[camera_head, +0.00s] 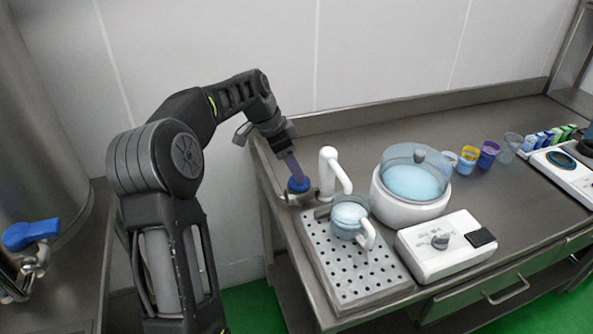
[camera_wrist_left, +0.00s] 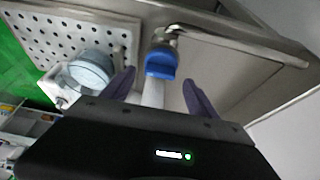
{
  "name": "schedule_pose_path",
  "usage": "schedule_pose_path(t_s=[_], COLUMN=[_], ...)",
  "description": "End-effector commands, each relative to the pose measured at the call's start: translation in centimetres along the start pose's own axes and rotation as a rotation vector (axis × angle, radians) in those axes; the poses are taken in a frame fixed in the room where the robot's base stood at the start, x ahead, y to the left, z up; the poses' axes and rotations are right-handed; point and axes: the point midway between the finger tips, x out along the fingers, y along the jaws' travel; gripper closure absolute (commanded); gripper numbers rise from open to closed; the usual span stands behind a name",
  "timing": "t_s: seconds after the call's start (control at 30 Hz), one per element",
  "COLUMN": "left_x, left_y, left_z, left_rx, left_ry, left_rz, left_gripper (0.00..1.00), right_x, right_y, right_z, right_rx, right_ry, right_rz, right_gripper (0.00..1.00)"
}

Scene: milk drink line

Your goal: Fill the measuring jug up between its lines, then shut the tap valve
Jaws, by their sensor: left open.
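The measuring jug (camera_head: 350,215) stands on the perforated drip tray (camera_head: 345,262), under the white tap spout (camera_head: 333,166). It looks nearly full of pale bluish liquid; its lines are too small to read. It also shows in the left wrist view (camera_wrist_left: 90,70). The blue tap valve handle (camera_head: 299,184) is at the left of the spout. My left gripper (camera_head: 295,172) is just above the handle. In the left wrist view the open fingers (camera_wrist_left: 158,85) are spread with the blue handle (camera_wrist_left: 160,63) ahead, roughly between them. My right gripper is not in view.
Right of the tray stand a white pot (camera_head: 411,208) with a clear lid and a white control box (camera_head: 445,245) with a knob. Several cups and small bottles line the back right. Another blue valve handle (camera_head: 30,234) sits at the far left.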

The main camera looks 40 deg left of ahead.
Motion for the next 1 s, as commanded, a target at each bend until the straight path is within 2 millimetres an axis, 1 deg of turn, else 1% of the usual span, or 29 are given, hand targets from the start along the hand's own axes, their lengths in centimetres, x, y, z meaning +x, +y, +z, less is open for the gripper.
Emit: schedule_pose_path(t_s=[0.1, 0.2, 0.33, 0.47, 1.0], left_x=[-2.1, -3.6, -4.9, -5.2, -5.2], left_y=[-0.1, -0.1, 0.0, 0.0, 0.0], left_z=[0.0, 0.0, 0.0, 0.0, 0.0], left_rx=[0.000, 0.000, 0.000, 0.000, 0.000], left_ry=[0.001, 0.001, 0.001, 0.000, 0.000], left_rz=[-0.004, -0.003, -0.001, 0.001, 0.001], left_gripper=[0.32, 0.32, 0.32, 0.32, 0.32], right_x=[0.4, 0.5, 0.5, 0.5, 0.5], right_y=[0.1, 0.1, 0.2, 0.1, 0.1], right_z=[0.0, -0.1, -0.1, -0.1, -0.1], right_rx=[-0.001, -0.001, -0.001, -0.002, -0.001], right_ry=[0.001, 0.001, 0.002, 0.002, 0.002], right_rz=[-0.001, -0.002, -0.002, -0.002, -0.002], right_gripper=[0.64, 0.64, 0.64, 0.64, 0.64])
